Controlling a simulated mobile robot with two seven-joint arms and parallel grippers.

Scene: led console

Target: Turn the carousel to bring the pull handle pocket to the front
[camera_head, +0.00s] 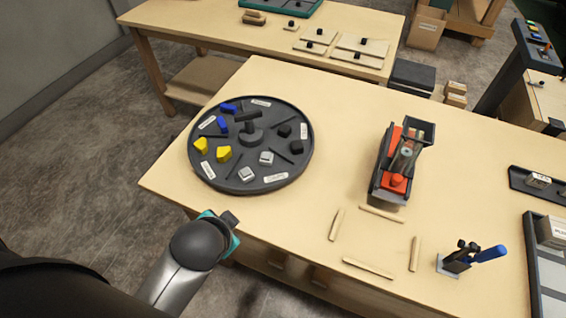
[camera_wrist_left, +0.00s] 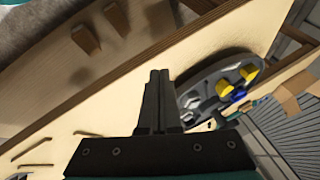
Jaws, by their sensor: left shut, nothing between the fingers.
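The carousel (camera_head: 218,180) is a dark round tray on the left part of the near table, split into pockets by thin dividers. Its central hub carries a black handle (camera_head: 247,119). Blue pieces (camera_head: 222,124) lie at the left-back, yellow pieces (camera_head: 223,153) at the left-front, silver pieces (camera_head: 246,174) at the front-right and black pieces (camera_head: 296,147) at the right. The white pocket labels are too small to read. My left gripper (camera_head: 231,218) is shut and empty, in front of the carousel and apart from it. It also shows in the left wrist view (camera_wrist_left: 158,75). My right gripper is out of view.
A red and black press-like device (camera_head: 397,165) stands right of the carousel. Thin wooden strips (camera_head: 368,268), a blue-handled clamp (camera_head: 470,256) and a grey tray (camera_head: 545,275) lie farther right. The tabletop between carousel and device is clear. Another table stands behind.

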